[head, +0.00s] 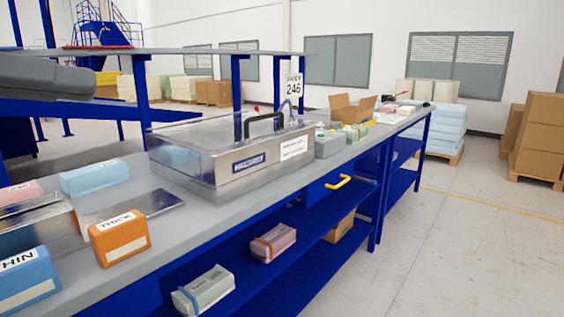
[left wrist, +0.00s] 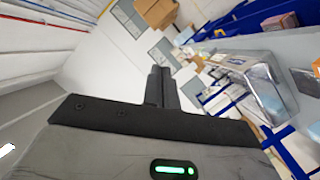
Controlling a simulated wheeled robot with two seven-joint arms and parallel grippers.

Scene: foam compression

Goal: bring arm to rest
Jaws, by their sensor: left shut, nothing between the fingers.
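My left gripper (left wrist: 161,72) shows in the left wrist view, its two dark fingers together with nothing between them. It is raised clear of the bench, and no object touches it. My right gripper is in neither view. The clear-lidded metal case (head: 232,160) with a black handle stands shut on the bench; it also shows in the left wrist view (left wrist: 258,75).
An orange THICK block (head: 119,238), a THIN block (head: 25,280) and a light blue foam block (head: 94,177) are on the bench (head: 185,222) at left. Small boxes and an open carton (head: 352,109) stand farther along. Packages lie on the blue shelf below.

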